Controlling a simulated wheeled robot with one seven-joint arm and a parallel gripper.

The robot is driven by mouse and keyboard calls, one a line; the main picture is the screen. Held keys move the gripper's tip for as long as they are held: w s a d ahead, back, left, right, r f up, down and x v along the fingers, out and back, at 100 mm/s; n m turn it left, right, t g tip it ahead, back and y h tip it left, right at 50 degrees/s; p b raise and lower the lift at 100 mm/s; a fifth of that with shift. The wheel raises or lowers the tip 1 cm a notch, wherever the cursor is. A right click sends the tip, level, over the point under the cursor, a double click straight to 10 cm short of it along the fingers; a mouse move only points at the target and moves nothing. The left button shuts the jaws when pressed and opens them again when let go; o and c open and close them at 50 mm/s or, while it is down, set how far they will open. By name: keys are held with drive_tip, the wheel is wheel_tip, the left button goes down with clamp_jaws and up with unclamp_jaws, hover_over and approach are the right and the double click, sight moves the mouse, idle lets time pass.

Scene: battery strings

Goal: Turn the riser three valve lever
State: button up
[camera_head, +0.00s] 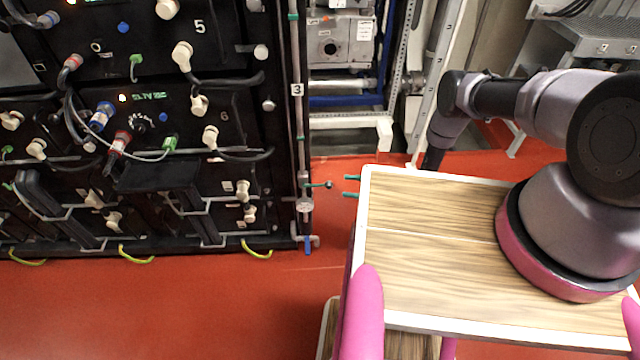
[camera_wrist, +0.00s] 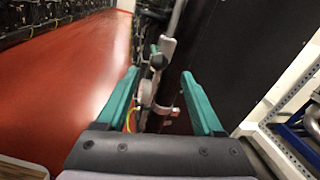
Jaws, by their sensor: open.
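The riser marked 3 (camera_head: 297,90) is a thin upright pipe at the right edge of the black battery rack. Its valve lever (camera_head: 318,185) is a short green bar that sticks out to the right and ends in a dark knob. My gripper (camera_head: 348,186) is open just right of the knob, with a small gap in the head view. Only its green fingertips show past the wooden top. In the wrist view, the dark knob (camera_wrist: 158,62) appears between the two green fingers, with the pipe behind it. No contact is visible.
A round gauge (camera_head: 304,205) and a blue handle (camera_head: 308,245) sit lower on the riser. The battery rack (camera_head: 225,100) with cables and plugs stands left. The wooden top (camera_head: 430,270) lies below my arm. Red floor (camera_head: 180,310) is open in front of the rack.

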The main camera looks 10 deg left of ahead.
sight(318, 185)
drive_tip(key=a, duration=1)
drive_tip(key=shift+s+a, duration=0.25)
drive_tip(key=shift+a, duration=0.1)
drive_tip(key=shift+c, duration=0.2)
clamp_jaws()
drive_tip(key=shift+w, duration=0.15)
idle(0.6)
